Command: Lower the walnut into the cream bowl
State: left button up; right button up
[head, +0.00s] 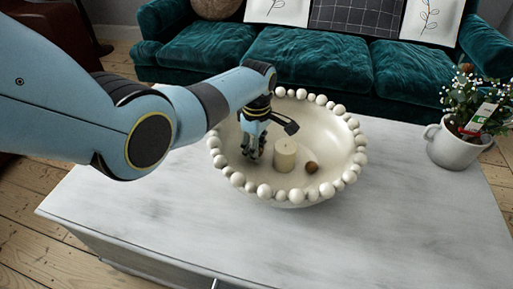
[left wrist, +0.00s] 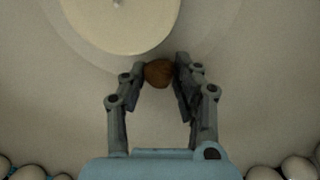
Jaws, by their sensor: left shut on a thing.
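The cream bowl (head: 335,130) with a rim of round white beads stands on the pale table. My left gripper (head: 252,153) points down inside the bowl, left of a cream candle (head: 285,154). In the left wrist view the gripper (left wrist: 159,76) is shut on a brown walnut (left wrist: 158,73), held between its fingertips close to the candle (left wrist: 120,22). I cannot tell whether the held walnut touches the bowl floor. The head view hardly shows it. Another round brown nut-like thing (head: 311,167) lies in the bowl right of the candle. My right gripper is not in view.
The whitish table top (head: 200,225) is clear in front of the bowl. A white mug-like pot with a flowering plant (head: 455,148) stands at the right. A teal sofa (head: 310,60) is behind the table. The bowl's beaded rim surrounds the gripper.

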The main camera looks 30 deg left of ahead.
pick_arm(q)
jog(key=o, duration=0.8)
